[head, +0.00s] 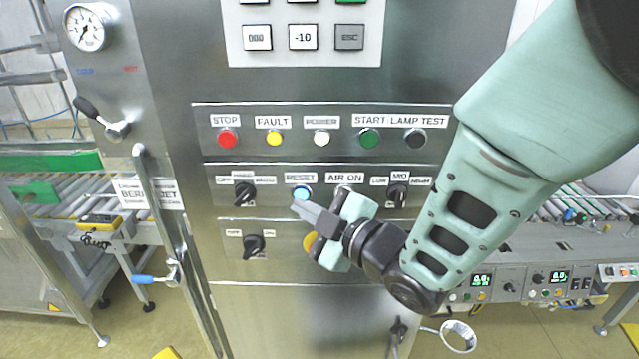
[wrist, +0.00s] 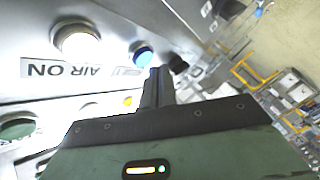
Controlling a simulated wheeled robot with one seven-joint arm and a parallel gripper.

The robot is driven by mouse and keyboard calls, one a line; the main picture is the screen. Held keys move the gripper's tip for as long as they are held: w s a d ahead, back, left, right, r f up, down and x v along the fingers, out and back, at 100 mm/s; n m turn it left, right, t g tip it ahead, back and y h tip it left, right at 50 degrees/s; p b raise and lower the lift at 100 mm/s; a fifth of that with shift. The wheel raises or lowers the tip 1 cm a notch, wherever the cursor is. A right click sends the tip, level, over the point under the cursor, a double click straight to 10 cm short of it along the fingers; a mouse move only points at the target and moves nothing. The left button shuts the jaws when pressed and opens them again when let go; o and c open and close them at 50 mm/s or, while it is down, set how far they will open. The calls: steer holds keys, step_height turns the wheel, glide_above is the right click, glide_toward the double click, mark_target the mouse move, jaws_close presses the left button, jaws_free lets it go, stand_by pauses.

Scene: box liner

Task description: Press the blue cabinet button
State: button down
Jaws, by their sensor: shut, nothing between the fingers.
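The blue button (head: 302,192) sits under the RESET label on the steel cabinet (head: 330,250). It also shows in the wrist view as a blue disc (wrist: 144,57) in a metal ring. My gripper (head: 298,206) is shut and empty, its fingertips just below the blue button in the head view. In the wrist view the fingertips are beside the button, to its lower right. I cannot tell whether they touch it or the panel.
The white AIR ON button (head: 343,189) is right of the blue one, partly behind my gripper. Black rotary knobs (head: 244,192) (head: 397,192) flank this row. Above are red (head: 227,139), yellow (head: 274,139), white, green and black buttons. A blue-handled valve (head: 150,279) is at left.

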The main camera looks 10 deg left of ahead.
steer(key=shift+w, duration=0.15)
stand_by(0.3)
steer(key=shift+w+a+b, duration=0.1)
steer(key=shift+w+b, duration=0.2)
steer(key=shift+w+a, duration=0.1)
steer(key=shift+w, duration=0.25)
stand_by(0.6)
steer(key=shift+s+b, duration=0.1)
steer(key=shift+b, duration=0.2)
steer(key=shift+s+d+b, duration=0.25)
steer(key=shift+s+b, duration=0.1)
steer(key=shift+s, duration=0.3)
steer(key=shift+s+d+b, duration=0.2)
steer(key=shift+s+b, duration=0.1)
steer(key=shift+s, duration=0.5)
steer(key=shift+s+d+b, duration=0.15)
steer(key=shift+s+b, duration=0.1)
steer(key=shift+s, duration=0.6)
steer(key=shift+s+d+b, duration=0.2)
steer(key=shift+s+b, duration=0.1)
steer(key=shift+s, duration=0.5)
steer(key=shift+d, duration=0.1)
